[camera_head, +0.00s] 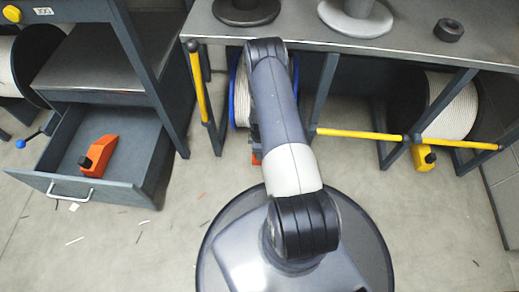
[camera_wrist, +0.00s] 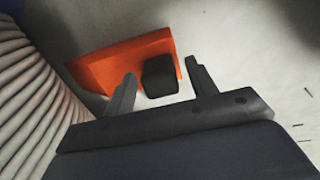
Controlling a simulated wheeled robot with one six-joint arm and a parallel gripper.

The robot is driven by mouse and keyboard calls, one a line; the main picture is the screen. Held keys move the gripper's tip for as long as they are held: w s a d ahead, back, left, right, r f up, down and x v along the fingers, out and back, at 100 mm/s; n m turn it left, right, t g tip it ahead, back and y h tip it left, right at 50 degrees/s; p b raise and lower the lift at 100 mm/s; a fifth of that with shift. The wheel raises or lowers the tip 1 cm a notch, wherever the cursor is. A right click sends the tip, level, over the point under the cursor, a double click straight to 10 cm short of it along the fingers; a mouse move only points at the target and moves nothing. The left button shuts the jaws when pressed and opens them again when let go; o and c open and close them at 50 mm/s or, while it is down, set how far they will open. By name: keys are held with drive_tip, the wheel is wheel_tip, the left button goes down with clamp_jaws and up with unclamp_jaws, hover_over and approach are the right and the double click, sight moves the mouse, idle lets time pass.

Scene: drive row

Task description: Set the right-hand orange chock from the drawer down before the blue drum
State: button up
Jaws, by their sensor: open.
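An orange chock (camera_wrist: 95,72) with a black grip block (camera_wrist: 160,76) appears to rest on the floor close to the drum with the blue rim (camera_head: 233,95). In the head view only a sliver of this chock (camera_head: 256,159) shows beside my arm. The drum's pale winding (camera_wrist: 32,100) fills the left of the wrist view. My gripper (camera_wrist: 160,67) is open, with its fingers on either side of the black block; contact cannot be told. In the head view my arm hides the gripper. The open drawer (camera_head: 120,190) holds another orange chock (camera_head: 98,155) with a black block.
A workbench (camera_head: 440,45) stands above the drums. A yellow bar (camera_head: 199,85) stands left of the blue drum and another yellow bar (camera_head: 360,134) crosses on the right. A yellow chock (camera_head: 423,160) sits by the right drum (camera_head: 450,105). The floor in front is mostly clear.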

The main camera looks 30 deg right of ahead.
wheel_tip(320, 180, up, 12)
drive_tip(key=p, duration=0.5)
drive_tip(key=shift+o, duration=0.6)
